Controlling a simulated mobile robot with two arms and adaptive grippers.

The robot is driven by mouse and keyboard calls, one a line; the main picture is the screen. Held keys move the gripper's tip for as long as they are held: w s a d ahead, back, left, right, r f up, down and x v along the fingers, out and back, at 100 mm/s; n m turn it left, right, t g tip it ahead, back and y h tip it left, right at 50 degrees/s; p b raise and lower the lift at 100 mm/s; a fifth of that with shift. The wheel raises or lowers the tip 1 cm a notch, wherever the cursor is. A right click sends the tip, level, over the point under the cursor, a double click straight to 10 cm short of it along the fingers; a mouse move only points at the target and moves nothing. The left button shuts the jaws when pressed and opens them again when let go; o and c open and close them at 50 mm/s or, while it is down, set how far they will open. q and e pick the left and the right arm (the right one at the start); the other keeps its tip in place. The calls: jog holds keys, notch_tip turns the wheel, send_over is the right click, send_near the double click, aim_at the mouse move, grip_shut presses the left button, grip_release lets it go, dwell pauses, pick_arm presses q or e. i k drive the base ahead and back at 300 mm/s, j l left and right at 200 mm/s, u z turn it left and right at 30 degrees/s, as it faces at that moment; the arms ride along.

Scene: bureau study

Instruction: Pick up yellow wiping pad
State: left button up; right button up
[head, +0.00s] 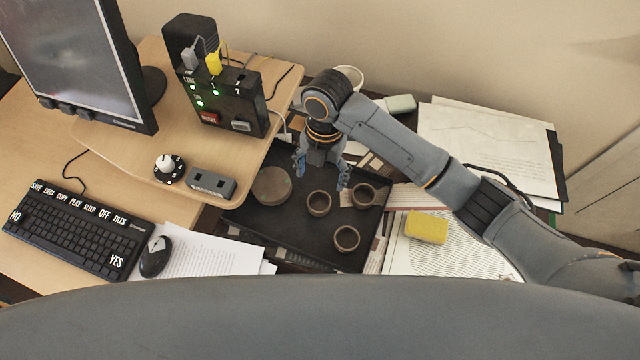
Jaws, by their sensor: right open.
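The yellow wiping pad (426,227) lies flat on papers to the right of a black tray, in the lower middle right of the head view. My right gripper (321,178) is open and points down over the tray, left of and farther back than the pad. Its fingers are apart and I see nothing between them. My right forearm passes behind and to the right of the pad without covering it. My left gripper is not in the head view.
The black tray (268,230) holds small round cups (346,239) and a round lid-like disc (271,186). White papers (487,139) lie at the back right. A black box with plugs (222,100), a monitor (75,55), a keyboard (77,229) and a mouse (155,257) stand left.

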aim_at(427, 227)
jog(key=z, duration=1.2)
